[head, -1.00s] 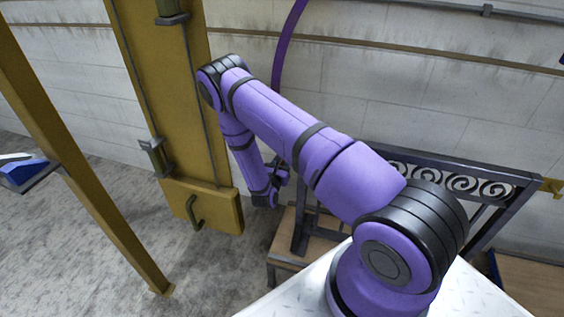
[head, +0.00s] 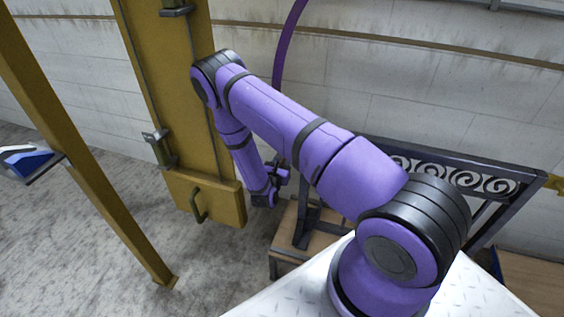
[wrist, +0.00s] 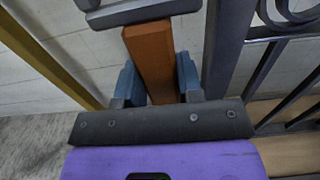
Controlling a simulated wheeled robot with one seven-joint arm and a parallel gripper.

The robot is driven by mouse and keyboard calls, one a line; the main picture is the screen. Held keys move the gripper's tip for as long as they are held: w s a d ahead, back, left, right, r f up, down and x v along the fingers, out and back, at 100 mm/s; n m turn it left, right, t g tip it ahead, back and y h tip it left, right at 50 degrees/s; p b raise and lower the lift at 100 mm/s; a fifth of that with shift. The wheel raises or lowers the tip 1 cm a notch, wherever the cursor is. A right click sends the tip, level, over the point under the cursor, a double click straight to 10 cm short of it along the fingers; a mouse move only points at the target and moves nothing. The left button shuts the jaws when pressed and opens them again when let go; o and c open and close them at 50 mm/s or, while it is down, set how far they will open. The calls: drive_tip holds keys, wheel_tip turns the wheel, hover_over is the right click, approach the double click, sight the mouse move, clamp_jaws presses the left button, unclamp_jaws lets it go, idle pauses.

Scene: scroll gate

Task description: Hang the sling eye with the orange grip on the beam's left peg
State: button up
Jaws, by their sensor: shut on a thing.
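The orange grip (wrist: 152,58) stands between the two blue-grey fingers of my gripper (wrist: 158,86) in the wrist view, and my gripper is shut on it. A dark grey metal piece (wrist: 140,12) crosses the top of the grip; whether it is the sling eye I cannot tell. In the head view my gripper (head: 276,178) is small and partly hidden at the low end of my arm, beside the black railing. A purple curved band (head: 285,45) rises behind my arm and leaves the top of the picture. The beam's left peg cannot be made out.
A wide yellow column (head: 185,120) with a handle stands left of my gripper. A thinner yellow post (head: 85,170) slants at the left. A black scrolled gate (head: 455,175) and a wooden block (head: 290,238) are close by at the right. Grey floor lies open at the left.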

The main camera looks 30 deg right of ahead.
drive_tip(key=shift+a, duration=0.1)
drive_tip(key=shift+v, duration=2.45)
